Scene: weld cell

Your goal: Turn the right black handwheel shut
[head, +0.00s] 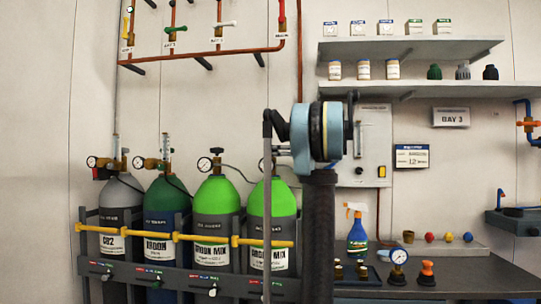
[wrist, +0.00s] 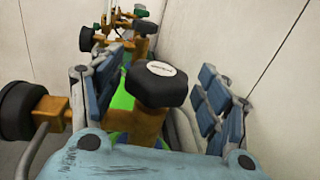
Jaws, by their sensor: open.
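A black lobed handwheel (wrist: 158,82) with a pale label on top sits on a brass valve in the wrist view. My gripper (wrist: 160,95) is open, with one blue-padded finger on each side of the handwheel. Gaps show between the pads and the wheel, and I see no contact. In the head view my gripper (head: 283,152) is at the top of the rightmost bright green cylinder (head: 273,205), where my arm hides most of the valve. Another black handwheel (head: 217,150) tops the bright green cylinder to its left.
A black round gauge (wrist: 18,110) stands close to the left finger. More valves (wrist: 125,22) line up beyond. A yellow bar (head: 190,238) crosses the cylinders. A bench with a spray bottle (head: 357,232) is to the right, below shelves (head: 410,48).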

